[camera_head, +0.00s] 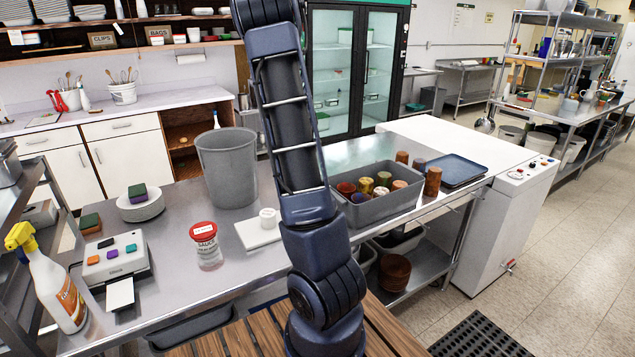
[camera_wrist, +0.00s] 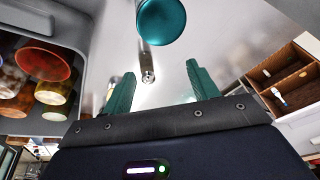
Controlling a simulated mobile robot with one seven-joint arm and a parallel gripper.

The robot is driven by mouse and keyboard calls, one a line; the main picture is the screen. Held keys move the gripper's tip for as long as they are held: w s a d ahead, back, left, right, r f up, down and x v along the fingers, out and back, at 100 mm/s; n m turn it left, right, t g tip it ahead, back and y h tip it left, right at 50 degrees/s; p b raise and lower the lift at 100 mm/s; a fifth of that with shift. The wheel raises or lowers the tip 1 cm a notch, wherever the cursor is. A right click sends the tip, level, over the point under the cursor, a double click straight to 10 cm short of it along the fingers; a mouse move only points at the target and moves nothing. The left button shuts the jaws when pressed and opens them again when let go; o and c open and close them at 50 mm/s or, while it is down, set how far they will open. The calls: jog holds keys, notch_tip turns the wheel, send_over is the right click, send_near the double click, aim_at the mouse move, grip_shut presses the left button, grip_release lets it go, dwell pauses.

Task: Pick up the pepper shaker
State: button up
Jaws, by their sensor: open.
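In the wrist view, a small shiny cylindrical shaker (camera_wrist: 147,66) stands or lies on the bright steel surface; I take it to be the pepper shaker, but no label is readable. My gripper (camera_wrist: 159,70) is open, with its two green fingers spread and nothing held. The shaker shows between the fingertips' lines, nearer the left finger and apart from both. I cannot tell the distance to it. In the head view I cannot make out the shaker, and my gripper is not visible.
A teal round dish or cup (camera_wrist: 162,20) is just beyond the shaker. A grey bin (camera_head: 392,207) of cups stands to the left in the wrist view.

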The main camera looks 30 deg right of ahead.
jog(key=shift+m+h, duration=0.5)
jog(key=shift+h, duration=0.4)
jog(key=w+d+f, duration=0.1)
jog(key=d+f, duration=0.1)
jog(key=f, duration=0.1)
jog(key=w+d+f, duration=0.1)
jog(key=d+f, duration=0.2)
jog(key=w+d+f, duration=0.2)
jog(key=d, duration=0.1)
jog(key=shift+d+f, duration=0.1)
jog(key=shift+f, duration=0.3)
jog(key=shift+d+x, duration=0.1)
jog(key=shift+x, duration=1.2)
jog(key=shift+d+x, duration=0.15)
jog(key=shift+x, duration=1.15)
jog(key=shift+s+r, duration=0.1)
jog(key=c, duration=1.1)
jog(key=shift+r, duration=0.1)
